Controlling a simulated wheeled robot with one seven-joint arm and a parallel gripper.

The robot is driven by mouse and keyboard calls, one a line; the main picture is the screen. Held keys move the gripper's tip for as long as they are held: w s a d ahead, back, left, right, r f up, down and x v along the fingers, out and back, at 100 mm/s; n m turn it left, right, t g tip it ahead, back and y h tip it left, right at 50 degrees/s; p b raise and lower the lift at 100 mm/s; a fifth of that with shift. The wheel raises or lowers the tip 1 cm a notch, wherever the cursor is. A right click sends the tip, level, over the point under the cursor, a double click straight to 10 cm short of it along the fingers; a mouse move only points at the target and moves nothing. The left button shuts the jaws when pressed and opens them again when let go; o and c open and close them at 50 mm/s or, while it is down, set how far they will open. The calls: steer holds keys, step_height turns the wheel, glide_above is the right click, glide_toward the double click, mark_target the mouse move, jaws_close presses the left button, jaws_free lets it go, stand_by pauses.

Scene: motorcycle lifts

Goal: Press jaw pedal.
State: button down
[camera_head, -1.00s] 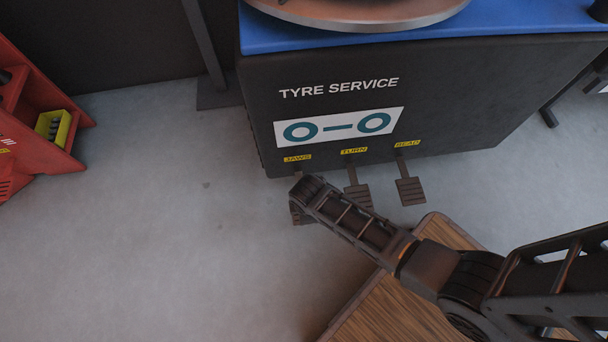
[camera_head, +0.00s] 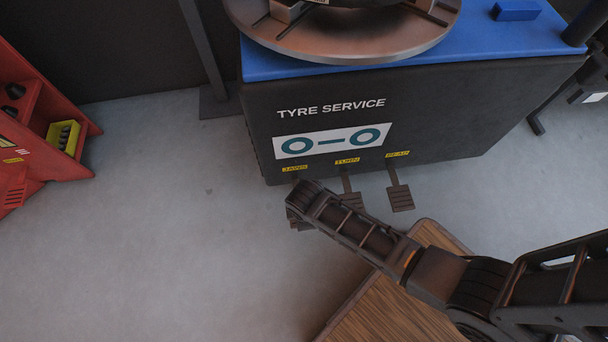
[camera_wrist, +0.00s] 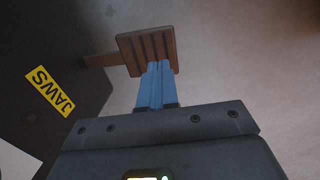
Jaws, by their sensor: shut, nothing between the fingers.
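The jaw pedal (camera_wrist: 146,48) is a brown ribbed pad on a short arm from the dark machine, beside the yellow JAWS label (camera_wrist: 50,91) in the wrist view. My gripper (camera_wrist: 158,66) has its two blue fingers shut together and empty. The fingertips overlap the pad's near edge in that view; I cannot tell whether they touch or press it. In the head view the JAWS label (camera_head: 295,169) shows on the machine's lower front. There my arm's end covers most of the jaw pedal, and my fingers are hidden.
The TURN pedal (camera_head: 351,201), partly hidden by my arm, and the READ or BEAD pedal (camera_head: 400,197) stand to the right. The tyre machine (camera_head: 440,120) rises behind them. A red cabinet (camera_head: 60,150) stands at left. Bare floor (camera_head: 180,240) lies between.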

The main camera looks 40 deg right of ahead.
steer(key=r, duration=0.2)
steer(key=r+p, duration=0.1)
steer(key=s+r+p, duration=0.1)
steer(key=r, duration=0.1)
steer(key=shift+a+r, duration=0.35)
steer(key=s+r+m+t+y, duration=0.1)
steer(key=s+r+m+t, duration=0.4)
steer(key=s, duration=0.4)
steer(key=s+d+r+m+t, duration=0.15)
steer(key=s+r, duration=0.25)
steer(key=r, duration=0.5)
steer(key=s+r+m+t, duration=0.2)
steer(key=s+r+t, duration=0.15)
steer(key=r, duration=0.65)
step_height(320, 180, up, 37)
steer(key=s+m+t+p, duration=0.2)
steer(key=t+p, duration=0.1)
steer(key=p, duration=1.8)
steer(key=shift+s+d+f, duration=0.2)
steer(key=shift+s+d, duration=0.05)
steer(key=shift+s, duration=0.15)
